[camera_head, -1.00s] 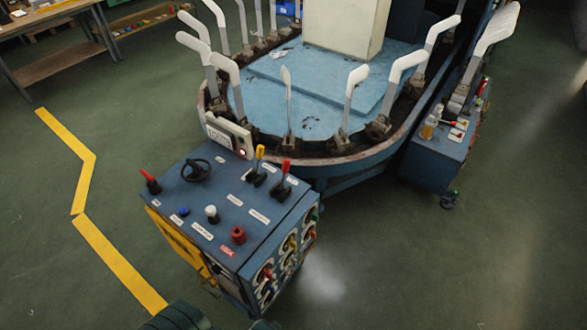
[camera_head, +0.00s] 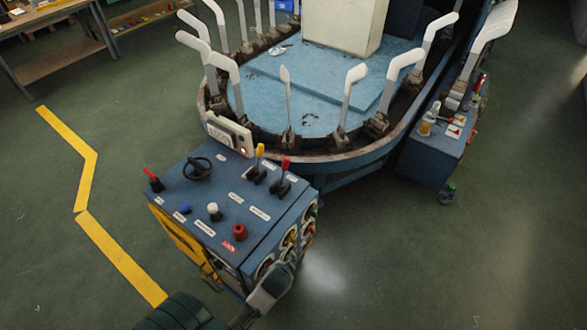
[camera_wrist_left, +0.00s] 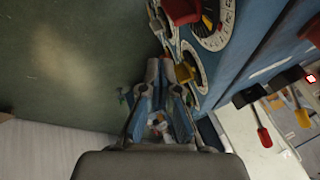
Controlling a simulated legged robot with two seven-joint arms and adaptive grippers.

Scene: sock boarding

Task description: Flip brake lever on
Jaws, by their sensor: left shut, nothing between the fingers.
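A blue control console (camera_head: 235,205) stands at the lower middle of the head view. Its top has a red-tipped lever (camera_head: 153,180) at the left and yellow-tipped (camera_head: 260,158) and red-tipped (camera_head: 284,174) levers at the back right. The labels are too small to read, so I cannot tell which is the brake lever. My left gripper (camera_wrist_left: 165,75) is shut and empty, close to the console's side panel. In the wrist view its tips appear beside a dial with a yellow knob (camera_wrist_left: 185,72); I cannot tell whether they touch it. My right gripper is out of view.
A red knob (camera_wrist_left: 183,8) and a white dial (camera_wrist_left: 213,28) are above the gripper in the wrist view. Behind the console is a round machine (camera_head: 300,100) with several white-grey upright forms. A second blue cabinet (camera_head: 432,158) stands right. Green floor is free on both sides.

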